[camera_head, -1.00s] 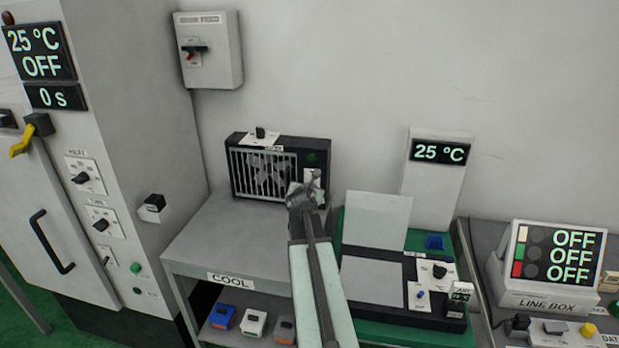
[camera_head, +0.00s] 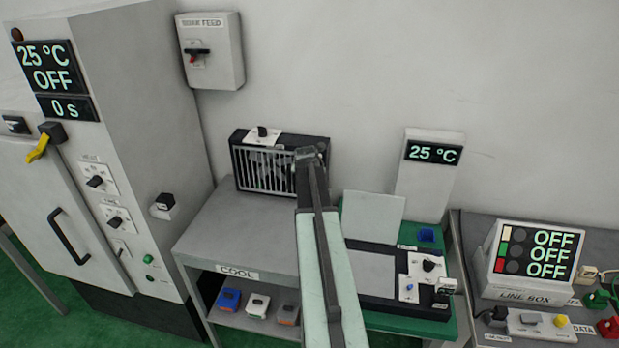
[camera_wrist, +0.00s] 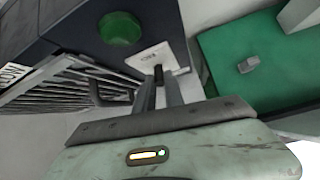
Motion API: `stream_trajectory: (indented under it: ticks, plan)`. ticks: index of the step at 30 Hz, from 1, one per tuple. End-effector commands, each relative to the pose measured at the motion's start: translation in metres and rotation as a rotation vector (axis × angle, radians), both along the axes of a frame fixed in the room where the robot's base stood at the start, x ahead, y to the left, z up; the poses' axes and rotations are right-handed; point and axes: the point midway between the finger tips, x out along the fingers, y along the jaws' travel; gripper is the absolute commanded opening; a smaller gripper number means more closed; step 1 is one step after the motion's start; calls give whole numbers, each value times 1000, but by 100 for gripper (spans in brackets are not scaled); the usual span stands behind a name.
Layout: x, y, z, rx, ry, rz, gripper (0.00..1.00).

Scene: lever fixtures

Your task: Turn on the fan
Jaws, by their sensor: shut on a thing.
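The fan (camera_head: 265,168) is a dark box with a pale slatted grille. It stands at the back of the grey bench, against the wall. In the wrist view its grille (camera_wrist: 75,85) is at left, with a round green lamp or button (camera_wrist: 120,28) above. My gripper (camera_head: 312,154) is at the fan's right end and hides that part in the head view. In the wrist view my gripper (camera_wrist: 160,78) is shut on a small dark switch lever at the plate; the fingers mostly hide the lever, so its position is unclear.
A black knob (camera_head: 263,132) on a white plate tops the fan. The bench top (camera_head: 235,225) in front is clear. To the right stand a green-based station (camera_head: 440,325) and a 25 °C display (camera_head: 433,152). A tall cabinet (camera_head: 150,80) stands at left.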

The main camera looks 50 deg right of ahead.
Motion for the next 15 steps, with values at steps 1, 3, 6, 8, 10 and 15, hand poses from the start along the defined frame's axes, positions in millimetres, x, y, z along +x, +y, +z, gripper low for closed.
stream_trajectory:
  ticks: [1, 3, 6, 8, 10, 15]
  plan:
    - [-1, -1, 0, 0, 3, -2, 0]
    - [-1, -1, 0, 0, 3, -2, 0]
    - [-2, -1, -1, -1, 3, -2, 0]
    - [-2, -2, -1, -1, 3, -2, 0]
    - [-2, -2, 0, -1, 3, -3, 22]
    - [-1, -1, 0, 0, 2, -3, 35]
